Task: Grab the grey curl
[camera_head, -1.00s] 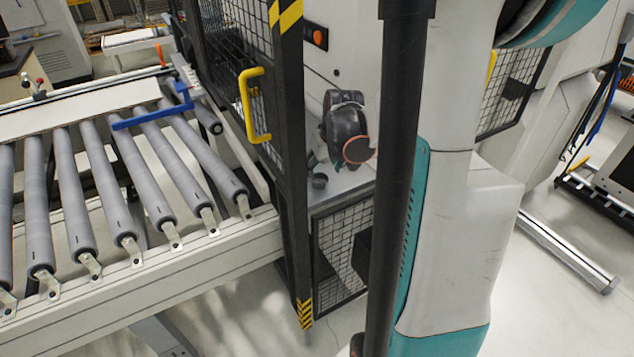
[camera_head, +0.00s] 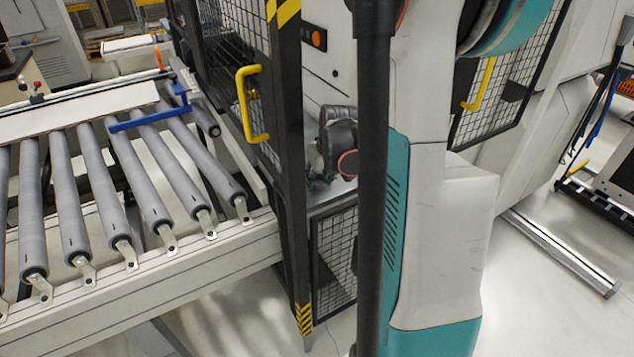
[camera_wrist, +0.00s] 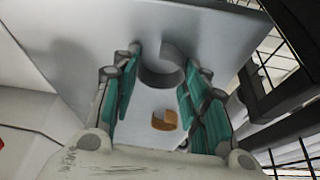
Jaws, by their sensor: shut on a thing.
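In the wrist view, the grey curl (camera_wrist: 160,76) is a dark grey rolled strip between the teal-padded fingers of my gripper (camera_wrist: 162,62). The fingers are shut on it from both sides near their tips. An orange-brown curl (camera_wrist: 164,120) lies on the pale surface between the fingers, nearer the palm in the picture, apart from the grey curl. In the head view, my gripper (camera_head: 319,180) is small and dark at the machine's worktop, behind the black post. The grey curl cannot be made out there.
A dark frame with wire mesh (camera_wrist: 285,75) stands close on the right in the wrist view. In the head view, a guard door with a yellow handle (camera_head: 250,104) stands left of my gripper. A roller conveyor (camera_head: 110,190) with a white panel (camera_head: 75,110) fills the left.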

